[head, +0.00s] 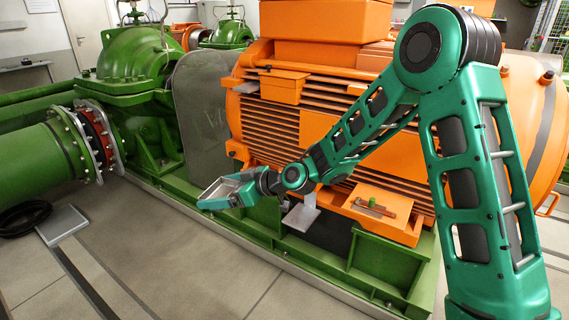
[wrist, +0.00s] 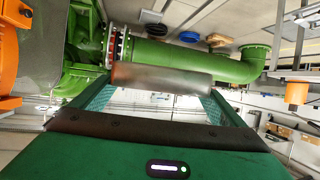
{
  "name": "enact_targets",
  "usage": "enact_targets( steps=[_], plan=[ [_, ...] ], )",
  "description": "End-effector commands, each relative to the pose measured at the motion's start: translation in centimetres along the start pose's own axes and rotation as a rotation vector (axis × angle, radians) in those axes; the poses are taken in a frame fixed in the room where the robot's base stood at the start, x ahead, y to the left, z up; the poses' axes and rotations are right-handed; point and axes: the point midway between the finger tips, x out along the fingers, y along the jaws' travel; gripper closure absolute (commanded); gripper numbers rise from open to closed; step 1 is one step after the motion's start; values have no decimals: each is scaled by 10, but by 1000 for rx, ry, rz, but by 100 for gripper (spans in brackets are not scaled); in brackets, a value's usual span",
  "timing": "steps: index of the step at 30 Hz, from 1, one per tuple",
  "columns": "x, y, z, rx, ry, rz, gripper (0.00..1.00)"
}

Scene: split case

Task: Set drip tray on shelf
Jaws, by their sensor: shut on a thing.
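My gripper (head: 228,191) is at the left end of my outstretched arm, in front of the green base of the pump set. It is shut on a shallow grey tray (head: 219,188), taken as the drip tray, and holds it in the air. In the wrist view a grey-brown metal piece (wrist: 160,78) spans the gap between the two green fingers; its far side is hidden. A small flat grey plate (head: 301,218) sits low beside the orange motor, right of my gripper. I cannot tell for sure which surface is the shelf.
An orange ledge (head: 382,207) carries a few small items. The large orange motor (head: 330,110) and green pump (head: 135,65) stand behind my arm. A grey flat piece (head: 61,224) and a black coil (head: 24,218) lie on the floor. Floor in front is clear.

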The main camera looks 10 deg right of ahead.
Motion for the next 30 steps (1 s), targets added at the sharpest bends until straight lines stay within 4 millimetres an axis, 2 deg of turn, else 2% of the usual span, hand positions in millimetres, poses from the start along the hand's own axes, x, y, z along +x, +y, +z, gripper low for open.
enact_targets(
  steps=[5,9,16,21,24,27,30],
  plan=[
    [-44,53,23,53,-1,123,36],
    [-94,99,47,107,0,250,36],
    [-184,159,90,195,1,463,36],
    [-246,186,119,251,1,604,36],
    [-273,194,132,275,0,664,36],
    [-291,199,140,291,0,703,36],
    [-300,201,144,299,0,723,36]
  ],
)
